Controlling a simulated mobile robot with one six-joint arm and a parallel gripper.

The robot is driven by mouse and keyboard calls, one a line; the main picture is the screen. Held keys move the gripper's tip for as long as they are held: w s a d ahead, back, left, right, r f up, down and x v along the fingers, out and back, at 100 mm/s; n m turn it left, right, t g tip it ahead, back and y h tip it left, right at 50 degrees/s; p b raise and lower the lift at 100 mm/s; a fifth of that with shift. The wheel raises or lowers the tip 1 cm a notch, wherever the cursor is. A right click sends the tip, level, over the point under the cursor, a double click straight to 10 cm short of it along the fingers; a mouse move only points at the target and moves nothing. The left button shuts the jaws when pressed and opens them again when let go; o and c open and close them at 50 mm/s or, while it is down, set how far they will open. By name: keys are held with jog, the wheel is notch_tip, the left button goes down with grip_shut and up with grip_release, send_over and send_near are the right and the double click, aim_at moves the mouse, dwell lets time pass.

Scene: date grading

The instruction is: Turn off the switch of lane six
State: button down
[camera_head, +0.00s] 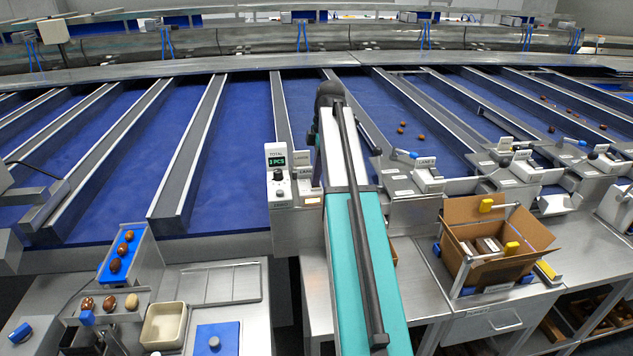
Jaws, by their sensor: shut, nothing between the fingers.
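My gripper (316,152) is small and partly hidden there, shut and empty, beside the lane control boxes. A control box with a green counter display and a dark knob (278,176) stands just left of it. Small lane plates (302,158) stand next to the box, partly covered by my arm. To the right, another lane box (425,163) has a lever with a blue end (406,154). The lane numbers are too small to read surely, so I cannot tell which switch is lane six's.
Blue lanes (247,130) with metal dividers run to the back; a few dates (421,137) lie on one. An open cardboard box (473,214) stands on the right bench. A blue tray of dates (112,274) and a cream bin (164,318) stand front left.

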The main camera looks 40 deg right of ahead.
jog(key=shift+r, duration=0.1)
notch_tip(320, 180, up, 7)
jog(key=p, duration=0.4)
dwell(0.8)
dwell(0.5)
